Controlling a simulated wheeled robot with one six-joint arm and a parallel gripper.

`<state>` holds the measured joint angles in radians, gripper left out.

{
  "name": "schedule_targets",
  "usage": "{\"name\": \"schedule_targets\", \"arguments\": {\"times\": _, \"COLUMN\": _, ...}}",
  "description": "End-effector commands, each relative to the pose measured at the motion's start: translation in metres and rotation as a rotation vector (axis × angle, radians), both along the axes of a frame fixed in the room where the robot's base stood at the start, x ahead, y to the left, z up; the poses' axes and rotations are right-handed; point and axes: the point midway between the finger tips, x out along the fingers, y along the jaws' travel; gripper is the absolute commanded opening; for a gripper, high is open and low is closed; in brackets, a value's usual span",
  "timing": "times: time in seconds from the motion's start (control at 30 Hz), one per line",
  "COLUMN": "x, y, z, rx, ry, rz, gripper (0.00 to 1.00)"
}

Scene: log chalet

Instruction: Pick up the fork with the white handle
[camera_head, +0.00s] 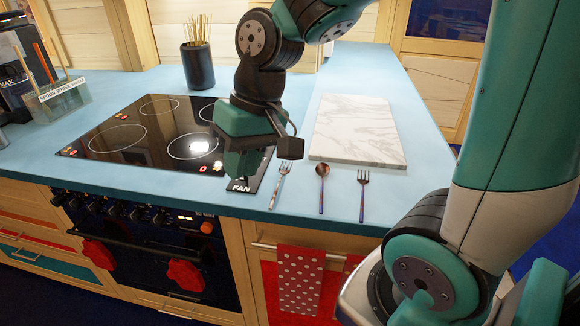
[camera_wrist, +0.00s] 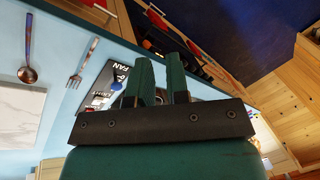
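A fork with a pale, whitish handle (camera_head: 280,186) lies on the blue counter, just right of my gripper (camera_head: 241,166). This fork also shows in the wrist view (camera_wrist: 82,62), left of my fingers. A second fork with a dark bluish handle (camera_head: 362,194) lies farther right. My gripper points down above the counter edge near the black FAN panel, apart from the forks. In the wrist view its two green fingers (camera_wrist: 160,66) stand apart with an empty gap between them.
A spoon (camera_head: 322,186) lies between the forks. A marble board (camera_head: 356,130) lies behind them. A black cooktop (camera_head: 150,133) is at left, with a dark utensil pot (camera_head: 198,68) behind it. Below the counter edge, a dotted red towel (camera_head: 300,282) hangs.

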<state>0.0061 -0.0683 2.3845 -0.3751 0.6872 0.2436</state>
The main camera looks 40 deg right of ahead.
Motion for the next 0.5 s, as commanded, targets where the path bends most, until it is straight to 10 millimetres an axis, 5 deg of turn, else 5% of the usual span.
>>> {"name": "schedule_targets", "arguments": {"times": 0.1, "x": 0.055, "y": -0.080, "z": 0.006, "rx": -0.020, "ry": 0.070, "rz": -0.410, "gripper": 0.16}}
{"name": "schedule_targets", "arguments": {"times": 0.23, "x": 0.082, "y": -0.153, "z": -0.003, "rx": -0.031, "ry": 0.116, "rz": -0.733, "gripper": 0.16}}
{"name": "schedule_targets", "arguments": {"times": 0.33, "x": 0.089, "y": -0.185, "z": -0.011, "rx": -0.036, "ry": 0.133, "rz": -0.869, "gripper": 0.16}}
{"name": "schedule_targets", "arguments": {"times": 0.5, "x": 0.093, "y": -0.193, "z": -0.039, "rx": -0.038, "ry": 0.145, "rz": -0.918, "gripper": 0.16}}
